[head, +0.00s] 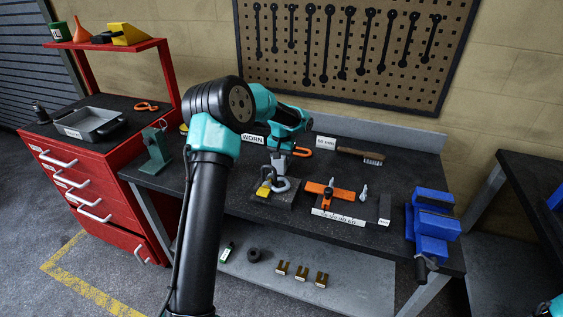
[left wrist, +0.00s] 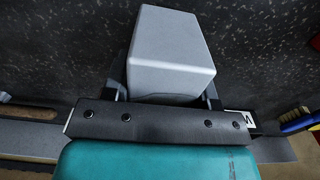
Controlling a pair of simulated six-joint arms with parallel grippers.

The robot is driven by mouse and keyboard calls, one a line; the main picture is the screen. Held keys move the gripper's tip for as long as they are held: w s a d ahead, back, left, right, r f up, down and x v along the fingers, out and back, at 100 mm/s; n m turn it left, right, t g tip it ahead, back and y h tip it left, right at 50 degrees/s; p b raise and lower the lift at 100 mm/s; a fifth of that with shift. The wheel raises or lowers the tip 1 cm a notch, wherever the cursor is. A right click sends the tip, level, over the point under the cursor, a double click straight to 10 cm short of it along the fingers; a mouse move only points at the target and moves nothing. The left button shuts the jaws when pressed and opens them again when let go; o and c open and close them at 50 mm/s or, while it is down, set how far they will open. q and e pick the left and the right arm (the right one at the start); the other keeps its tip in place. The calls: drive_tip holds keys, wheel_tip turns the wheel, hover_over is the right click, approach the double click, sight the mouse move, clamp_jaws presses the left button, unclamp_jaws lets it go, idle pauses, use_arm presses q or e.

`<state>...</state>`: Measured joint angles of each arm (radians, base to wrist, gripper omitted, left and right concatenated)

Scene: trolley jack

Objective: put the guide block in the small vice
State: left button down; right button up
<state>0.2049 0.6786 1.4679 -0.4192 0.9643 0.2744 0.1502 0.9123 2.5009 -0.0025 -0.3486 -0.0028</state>
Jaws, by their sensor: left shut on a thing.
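A pale grey block, which I take for the guide block (left wrist: 170,55), fills the space between my left gripper's fingers in the left wrist view. My left gripper (head: 280,160) is shut on it, above the middle of the bench in the head view. The block is hard to make out there. A blue vice (head: 433,227), which I take for the small vice, stands at the bench's right front end, well to the right of the gripper. The gap between its jaws is hard to see. My right gripper is not in view.
Below the gripper lie a grey shackle (head: 281,185) and a yellow part (head: 264,188). An orange tool (head: 328,193) lies between them and the vice. A brush (head: 361,155) lies at the back. A green stand (head: 155,150) is at the left end.

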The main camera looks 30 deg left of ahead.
use_arm(q)
drive_tip(key=shift+f, duration=0.7)
drive_tip(key=shift+f, duration=0.1)
drive_tip(key=shift+c, duration=2)
unclamp_jaws()
wheel_tip(320, 180, up, 12)
drive_tip(key=shift+r, duration=0.1)
drive_tip(key=shift+o, duration=0.3)
